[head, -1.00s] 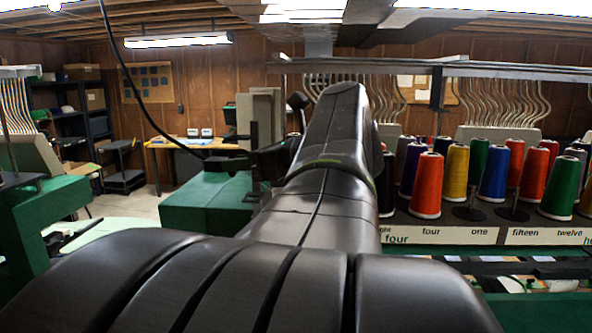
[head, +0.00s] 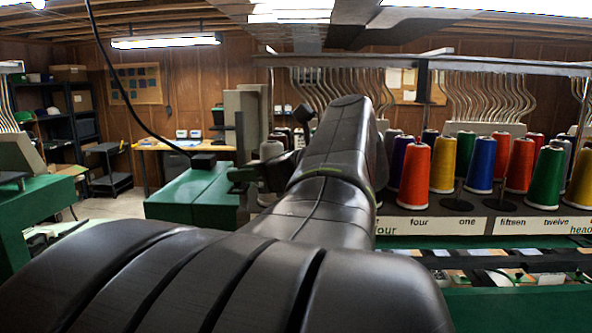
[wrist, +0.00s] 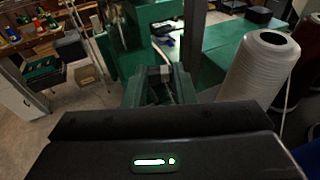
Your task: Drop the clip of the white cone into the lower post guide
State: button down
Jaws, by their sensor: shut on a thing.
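In the wrist view my gripper (wrist: 160,76) reaches forward at the middle, its two dark green fingers closed around a small grey piece (wrist: 166,71), which looks like the clip. The white cone (wrist: 262,72) stands to the right of the fingers, apart from them, with a pale thread hanging down its right side. A dark upright post (wrist: 195,40) rises just beyond the fingertips. I cannot make out a lower post guide on it.
A row of coloured cones, with a red one (head: 415,175) in front, stands right of my arm on a numbered rack (head: 470,226). A green table (head: 195,195) lies to the left. A metal rail with curved tubes (head: 490,95) runs above the cones. Open floor shows at the far left.

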jog(key=shift+f, duration=0.65)
jog(key=shift+p, duration=0.4)
jog(key=shift+f, duration=0.1)
dwell(0.3)
jog(key=c, duration=1.1)
grip_release()
